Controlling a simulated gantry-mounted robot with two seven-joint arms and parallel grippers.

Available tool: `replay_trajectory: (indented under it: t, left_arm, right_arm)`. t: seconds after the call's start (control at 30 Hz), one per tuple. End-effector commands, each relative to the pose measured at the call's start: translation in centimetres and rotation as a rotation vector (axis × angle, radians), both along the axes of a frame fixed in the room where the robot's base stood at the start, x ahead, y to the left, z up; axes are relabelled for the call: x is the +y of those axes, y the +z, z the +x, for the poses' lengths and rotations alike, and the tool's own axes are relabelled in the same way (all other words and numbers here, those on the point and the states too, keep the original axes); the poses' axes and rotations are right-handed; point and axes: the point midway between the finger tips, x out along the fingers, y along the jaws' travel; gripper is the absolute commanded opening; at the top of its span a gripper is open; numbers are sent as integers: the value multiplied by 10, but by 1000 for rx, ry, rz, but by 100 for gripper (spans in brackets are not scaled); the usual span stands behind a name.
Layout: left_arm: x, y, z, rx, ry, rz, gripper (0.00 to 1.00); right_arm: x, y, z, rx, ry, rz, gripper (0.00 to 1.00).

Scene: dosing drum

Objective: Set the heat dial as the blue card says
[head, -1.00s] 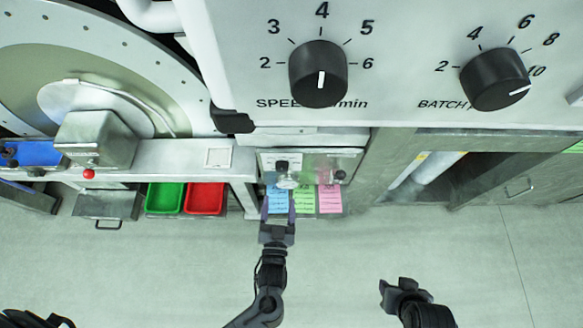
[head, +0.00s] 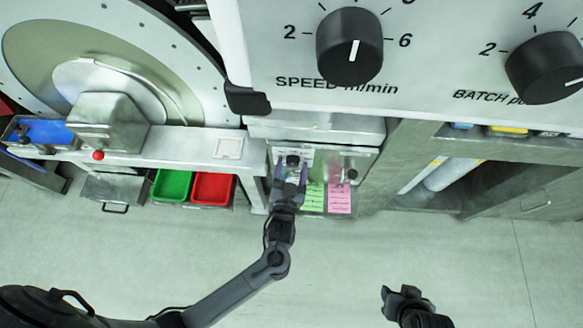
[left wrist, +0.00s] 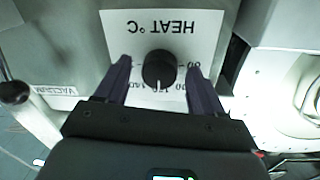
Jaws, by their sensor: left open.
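The black heat dial (left wrist: 158,70) is on a white plate (left wrist: 190,24) marked HEAT °C, upside down in the left wrist view. Its white pointer line points toward the bottom of that view. Several scale numbers show, partly covered. The dial also shows in the head view (head: 293,160). My left gripper (head: 292,171) is open, with one finger on each side of the dial; I cannot tell whether they touch it. The blue card is hidden behind my left gripper in the head view. My right gripper (head: 403,296) is low over the floor, its jaw state unclear.
A green card (head: 313,198) and a pink card (head: 340,199) hang beside the gripper. A second knob (head: 351,175) is right of the heat dial. Large speed (head: 349,46) and batch (head: 546,68) dials are above. Green (head: 172,185) and red (head: 212,189) bins are left.

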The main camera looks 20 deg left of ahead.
Motion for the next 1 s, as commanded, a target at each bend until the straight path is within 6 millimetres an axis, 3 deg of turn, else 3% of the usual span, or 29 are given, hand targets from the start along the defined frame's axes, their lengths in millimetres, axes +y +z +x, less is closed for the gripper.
replay_trajectory:
  t: [0.17, 0.5, 0.77, 1.0]
  left_arm:
    - [0, 0, 0, 0, 0, 0, 65]
    - [0, 0, 0, 0, 0, 1, 13]
    - [0, 2, 0, 8, 0, 24, 12]
    - [0, 5, 0, 47, 0, 130, 12]
  right_arm:
    - [0, 0, 0, -1, 0, -1, 43]
    - [1, 1, 1, -3, -3, 4, 43]
    - [2, 7, 1, -3, -7, 9, 43]
    - [2, 29, 1, -3, -8, 9, 43]
